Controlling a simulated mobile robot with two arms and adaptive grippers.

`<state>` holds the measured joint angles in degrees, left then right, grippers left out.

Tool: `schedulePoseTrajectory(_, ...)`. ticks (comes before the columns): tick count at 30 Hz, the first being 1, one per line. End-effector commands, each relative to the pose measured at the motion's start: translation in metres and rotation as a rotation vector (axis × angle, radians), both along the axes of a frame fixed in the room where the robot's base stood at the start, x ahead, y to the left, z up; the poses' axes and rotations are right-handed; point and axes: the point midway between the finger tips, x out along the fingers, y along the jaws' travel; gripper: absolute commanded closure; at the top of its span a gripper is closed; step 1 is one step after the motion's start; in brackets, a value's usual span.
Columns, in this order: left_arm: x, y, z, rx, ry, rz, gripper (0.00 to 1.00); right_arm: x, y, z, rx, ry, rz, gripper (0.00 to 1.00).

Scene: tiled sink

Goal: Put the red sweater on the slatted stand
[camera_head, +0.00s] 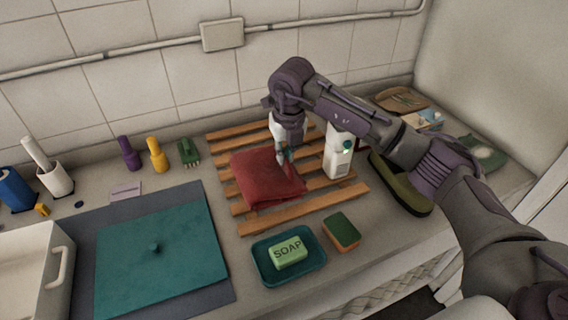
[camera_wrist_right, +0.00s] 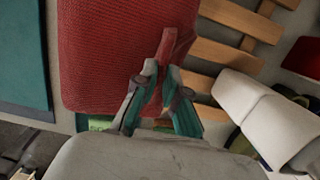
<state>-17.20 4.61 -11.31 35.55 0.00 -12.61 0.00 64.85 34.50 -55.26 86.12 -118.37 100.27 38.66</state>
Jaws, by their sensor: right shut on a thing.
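The red sweater (camera_head: 266,180) is a folded bundle over the middle of the wooden slatted stand (camera_head: 258,225). In the head view it appears to lie on the slats, though I cannot tell whether its underside touches everywhere. My right gripper (camera_head: 284,156) is at its upper right edge, fingers pointing down. In the right wrist view the sweater (camera_wrist_right: 110,55) fills the upper left, and my right gripper (camera_wrist_right: 158,100) is shut on a raised fold of it. Bare slats of the stand (camera_wrist_right: 235,50) show beside it. My left gripper is not in view.
A white bottle (camera_head: 339,155) stands at the slats' right. A teal soap dish (camera_head: 263,268) with green soap (camera_head: 289,252) and a sponge (camera_head: 341,232) are in front. A teal board (camera_head: 155,275) lies left. Small bottles and a brush (camera_head: 189,152) stand behind left.

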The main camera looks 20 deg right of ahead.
Motion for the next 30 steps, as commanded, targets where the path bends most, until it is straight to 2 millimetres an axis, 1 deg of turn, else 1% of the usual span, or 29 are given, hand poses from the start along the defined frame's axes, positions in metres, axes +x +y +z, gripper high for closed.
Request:
schedulePoseTrajectory(6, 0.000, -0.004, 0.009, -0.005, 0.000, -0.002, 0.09, -0.001, 0.000, -0.026, 0.000, 0.005, -0.001, 1.00)
schedulePoseTrajectory(9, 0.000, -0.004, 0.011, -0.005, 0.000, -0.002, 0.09, -0.001, 0.000, -0.036, 0.000, 0.003, 0.000, 1.00)
schedulePoseTrajectory(18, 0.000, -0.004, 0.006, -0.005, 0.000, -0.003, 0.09, 0.000, 0.000, -0.040, 0.000, 0.001, 0.001, 1.00)
schedulePoseTrajectory(19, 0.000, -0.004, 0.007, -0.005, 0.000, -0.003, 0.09, 0.000, 0.000, -0.039, 0.000, 0.001, 0.001, 0.86)
schedulePoseTrajectory(23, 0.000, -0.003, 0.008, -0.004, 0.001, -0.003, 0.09, 0.000, 0.000, -0.039, 0.000, 0.001, 0.001, 0.64)
schedulePoseTrajectory(30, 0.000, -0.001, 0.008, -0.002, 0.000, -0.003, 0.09, -0.001, 0.000, -0.039, 0.000, 0.001, 0.001, 0.64)
